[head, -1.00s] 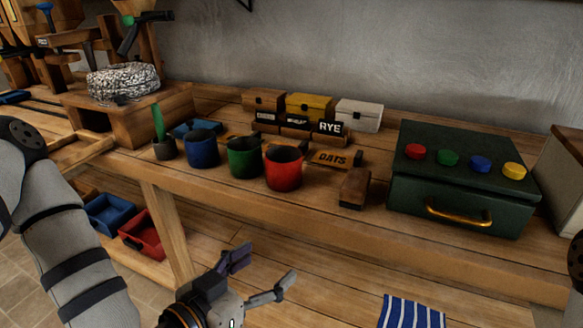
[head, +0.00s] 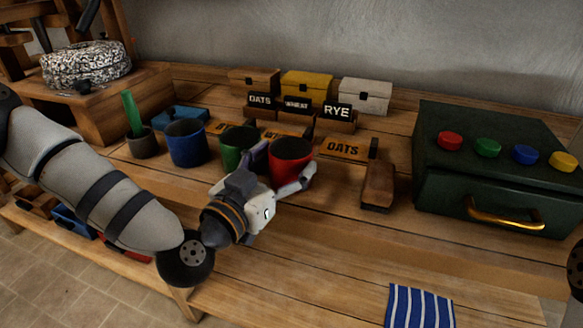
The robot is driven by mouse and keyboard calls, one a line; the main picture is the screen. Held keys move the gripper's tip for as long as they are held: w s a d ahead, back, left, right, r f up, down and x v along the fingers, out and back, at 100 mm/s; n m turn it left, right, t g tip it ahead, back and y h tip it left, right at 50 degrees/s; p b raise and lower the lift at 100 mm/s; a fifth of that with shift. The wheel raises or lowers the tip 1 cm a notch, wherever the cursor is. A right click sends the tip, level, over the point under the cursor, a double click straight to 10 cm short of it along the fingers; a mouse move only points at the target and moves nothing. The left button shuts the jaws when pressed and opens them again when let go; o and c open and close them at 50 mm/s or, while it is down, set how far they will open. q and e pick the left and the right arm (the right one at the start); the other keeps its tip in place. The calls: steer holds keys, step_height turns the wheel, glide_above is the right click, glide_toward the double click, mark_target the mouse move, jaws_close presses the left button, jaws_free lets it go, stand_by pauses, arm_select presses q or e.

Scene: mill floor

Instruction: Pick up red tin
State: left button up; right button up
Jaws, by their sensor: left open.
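The red tin (head: 290,168) stands upright on the wooden bench, at the right end of a row of tins, dark inside. My left gripper (head: 284,170) is open, its fingers spread to the left and right of the red tin. The gripper's body hides the tin's lower left part. I cannot tell whether the fingers touch it. The green tin (head: 230,150) stands just left of it, partly hidden by a finger. The blue tin (head: 186,145) stands further left. My right gripper is not in view.
A brush-like wooden block (head: 378,187) and an OATS sign (head: 345,148) lie right of the red tin. A dark green box (head: 450,200) with coloured knobs stands at the right. Small chests (head: 364,95) stand behind. A striped cloth (head: 420,306) lies on a lower shelf.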

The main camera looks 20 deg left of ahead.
mark_target(288, 156)
arm_select(q)
steer(key=x, duration=0.3)
steer(key=shift+f, duration=0.15)
steer(key=shift+a, duration=0.1)
steer(key=c, duration=0.9)
